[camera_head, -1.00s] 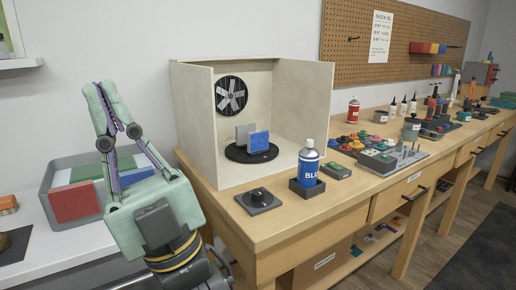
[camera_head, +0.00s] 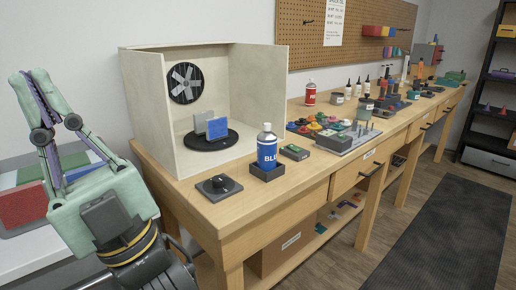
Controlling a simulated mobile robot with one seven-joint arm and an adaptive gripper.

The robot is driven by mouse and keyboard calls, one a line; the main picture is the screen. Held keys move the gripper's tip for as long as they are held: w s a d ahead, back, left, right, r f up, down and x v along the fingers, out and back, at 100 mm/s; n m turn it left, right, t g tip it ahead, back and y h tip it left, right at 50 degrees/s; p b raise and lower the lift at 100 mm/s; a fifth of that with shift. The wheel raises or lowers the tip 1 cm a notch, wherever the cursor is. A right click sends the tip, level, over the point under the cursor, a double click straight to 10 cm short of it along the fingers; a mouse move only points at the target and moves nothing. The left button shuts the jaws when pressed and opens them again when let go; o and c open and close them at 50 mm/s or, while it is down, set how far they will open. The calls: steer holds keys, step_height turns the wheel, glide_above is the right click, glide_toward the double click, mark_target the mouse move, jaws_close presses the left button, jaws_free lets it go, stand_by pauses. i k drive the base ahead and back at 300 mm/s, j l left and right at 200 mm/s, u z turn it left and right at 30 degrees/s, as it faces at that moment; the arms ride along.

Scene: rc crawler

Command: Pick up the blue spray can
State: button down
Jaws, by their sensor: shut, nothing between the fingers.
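The blue spray can (camera_head: 267,151) stands upright in a small dark square holder (camera_head: 267,172) near the front edge of the wooden workbench. It has a white cap and white lettering, partly visible. My gripper (camera_head: 29,76) is at the far left of the picture, pointing up, well apart from the can. Its green fingers come together at the tips and hold nothing.
A pale spray booth (camera_head: 190,105) with a fan and turntable stands left of the can. A black knob box (camera_head: 219,187) and a small green-topped box (camera_head: 295,152) flank the can. A red can (camera_head: 310,93) stands further back. Open floor and a dark mat (camera_head: 440,230) lie right.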

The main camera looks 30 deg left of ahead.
mark_target(267, 141)
steer(key=i+l, duration=0.2)
steer(key=l, duration=0.15)
steer(key=i+l, duration=0.2)
steer(key=l, duration=0.15)
steer(key=i+l, duration=0.2)
steer(key=i+l+u, duration=0.15)
steer(key=l+u, duration=0.25)
steer(key=i+l+u, duration=0.1)
steer(key=l+u, duration=0.35)
steer(key=u, duration=0.9)
